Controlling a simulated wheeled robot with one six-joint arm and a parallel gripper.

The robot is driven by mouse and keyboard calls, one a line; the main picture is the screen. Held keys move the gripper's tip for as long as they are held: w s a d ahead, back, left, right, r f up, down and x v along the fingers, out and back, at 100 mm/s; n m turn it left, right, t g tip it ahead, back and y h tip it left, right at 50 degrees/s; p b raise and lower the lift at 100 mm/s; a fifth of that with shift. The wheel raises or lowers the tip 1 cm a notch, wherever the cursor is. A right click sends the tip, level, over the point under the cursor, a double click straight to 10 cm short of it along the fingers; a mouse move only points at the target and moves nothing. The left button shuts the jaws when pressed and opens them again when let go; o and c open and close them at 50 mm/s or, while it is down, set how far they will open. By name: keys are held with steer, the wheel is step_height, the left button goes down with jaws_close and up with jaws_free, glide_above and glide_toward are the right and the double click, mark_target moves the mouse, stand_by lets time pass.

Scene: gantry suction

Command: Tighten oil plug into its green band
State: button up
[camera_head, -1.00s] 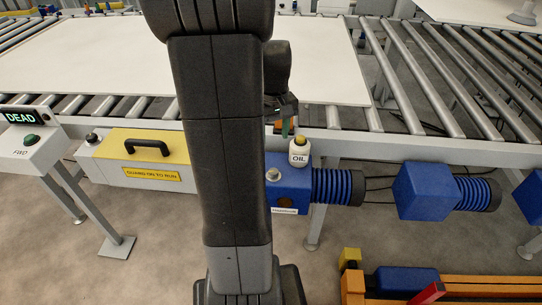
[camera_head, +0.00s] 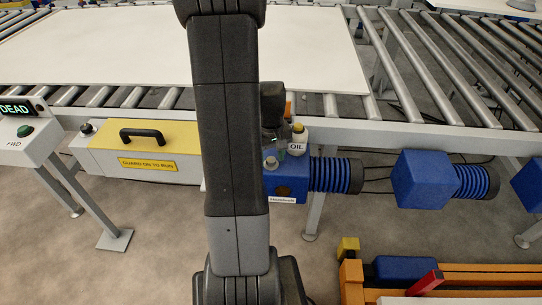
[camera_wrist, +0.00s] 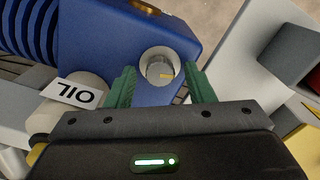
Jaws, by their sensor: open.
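The oil plug (camera_wrist: 160,72) is a round grey knob with a yellow mark, set in a pale ring on the blue gearbox (camera_wrist: 110,40). In the head view the plug (camera_head: 271,162) shows on top of the gearbox (camera_head: 292,188), beside my arm. My gripper (camera_wrist: 160,75) is open, its green fingers on either side of the plug's position in the wrist view. Contact with the plug cannot be told. In the head view my gripper (camera_head: 275,143) is small and partly hidden by my arm. I cannot make out a green band on the plug's ring.
A white OIL bottle (camera_head: 298,143) with a yellow cap stands close beside the plug; its label (camera_wrist: 75,95) shows at the wrist view's left. A yellow guard (camera_head: 135,135) with a black handle lies left of the gearbox. The roller conveyor (camera_head: 330,130) runs behind.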

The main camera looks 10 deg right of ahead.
steer(key=c, duration=1)
steer(key=shift+m, duration=3)
steer(key=o, duration=1)
steer(key=shift+r, duration=0.1)
